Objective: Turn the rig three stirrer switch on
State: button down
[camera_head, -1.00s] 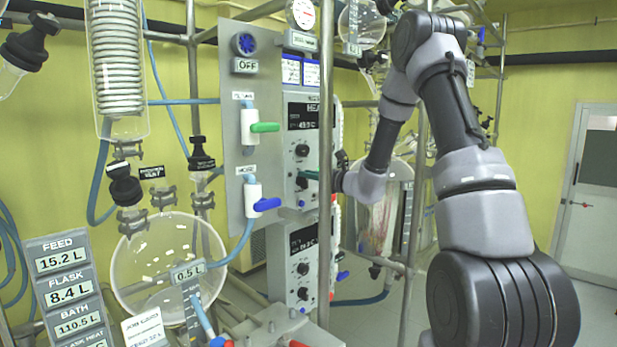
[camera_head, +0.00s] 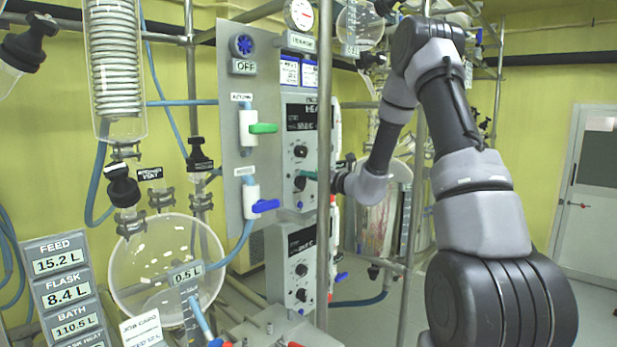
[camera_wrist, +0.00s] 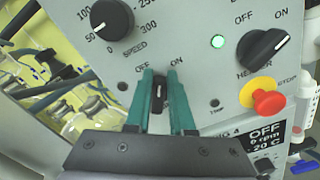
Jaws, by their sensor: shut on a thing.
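The stirrer switch (camera_wrist: 158,92) is a small black toggle with a pale mark, below the OFF and ON lettering in the wrist view. My gripper (camera_wrist: 160,100) has its teal fingers on both sides of it and is shut on it. The toggle stands nearly upright in the picture; I cannot tell clearly whether it points to OFF or ON. In the head view my gripper (camera_head: 309,174) reaches the grey control panel (camera_head: 294,208) from the right, and the fingers hide the switch there. A display (camera_wrist: 266,141) below reads OFF, 0 rpm, 20 C, beside lettering ending in 4.
A vertical metal pole (camera_head: 324,120) stands before the panel. Glassware (camera_head: 165,265) and valve handles (camera_head: 265,205) are at left.

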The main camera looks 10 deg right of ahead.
jog(key=m, duration=0.1)
jog(key=f+m, duration=0.1)
jog(key=m, duration=0.1)
jog(key=f+m, duration=0.1)
jog(key=m, duration=0.1)
jog(key=shift+d, duration=0.15)
jog(key=shift+m, duration=0.3)
dwell(0.3)
jog(key=c, duration=0.8)
grip_release()
jog(key=shift+r, duration=0.25)
jog(key=shift+w, duration=0.1)
jog(key=v, duration=1.1)
jog(key=shift+o, duration=0.4)
